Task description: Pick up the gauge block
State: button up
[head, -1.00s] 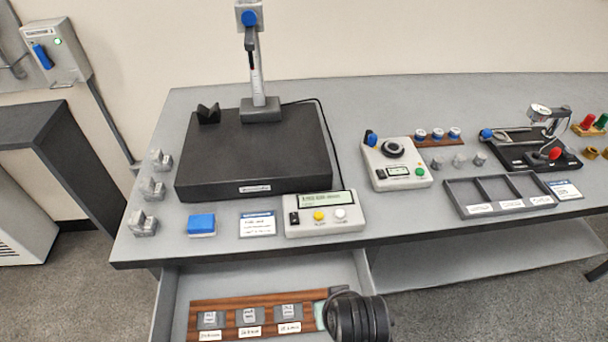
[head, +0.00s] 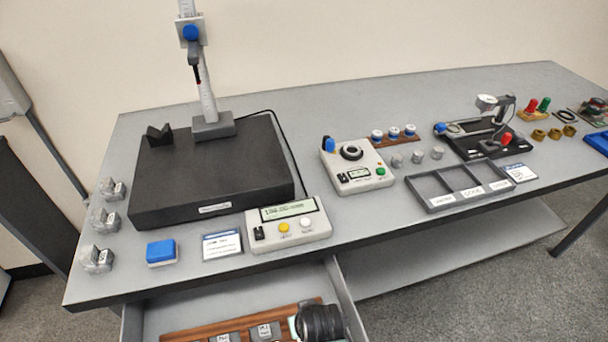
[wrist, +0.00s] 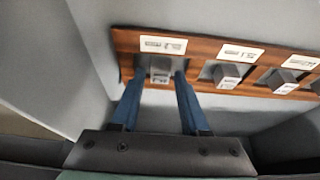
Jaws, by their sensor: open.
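Grey gauge blocks sit in a row in a wooden rack (wrist: 205,48) inside the open drawer. In the wrist view, the nearest gauge block (wrist: 160,70) stands in its slot with a white label behind it. My gripper (wrist: 160,82) is open, with one blue finger on each side of this block. I cannot tell whether the fingers touch it. A second block (wrist: 228,74) and a third block (wrist: 281,80) sit to the right. In the head view my arm covers the right end of the rack (head: 180,335), and my fingertips are hidden.
The drawer's right side wall (head: 346,300) is close to my arm. The bench (head: 370,225) above holds a black granite plate (head: 215,175) with a stand, a display box (head: 288,225), a blue block (head: 161,252) and a divided tray (head: 458,187).

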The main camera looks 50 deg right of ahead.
jog(key=shift+w+f, duration=0.1)
jog(key=shift+f, duration=0.05)
grip_shut()
dwell(0.4)
